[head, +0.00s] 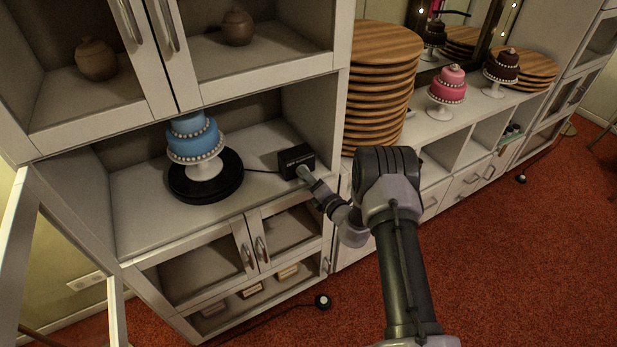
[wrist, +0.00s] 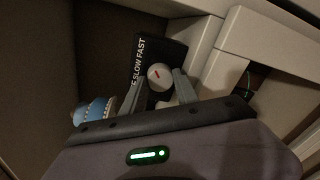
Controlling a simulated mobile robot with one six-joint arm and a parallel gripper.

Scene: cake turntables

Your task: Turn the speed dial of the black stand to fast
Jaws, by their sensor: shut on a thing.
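The black stand (head: 178,190) is a round turntable on the shelf, carrying a blue tiered cake (head: 193,137). A cord joins it to a black control box (head: 292,157) to its right. In the wrist view the box face (wrist: 172,50) reads SLOW and FAST, with the word before SLOW partly cut off. The speed dial (wrist: 158,76) is a round white knob with a red mark; I cannot tell for sure which word the mark points to. My gripper (head: 304,174) is at the box front, with one finger on each side of the dial, shut on it.
The shelf's right wall (head: 316,115) stands close beside the box. Cabinet doors (head: 240,250) lie below the shelf. A stack of wooden boards (head: 380,85) and a pink cake (head: 447,88) stand to the right. The shelf front left is clear.

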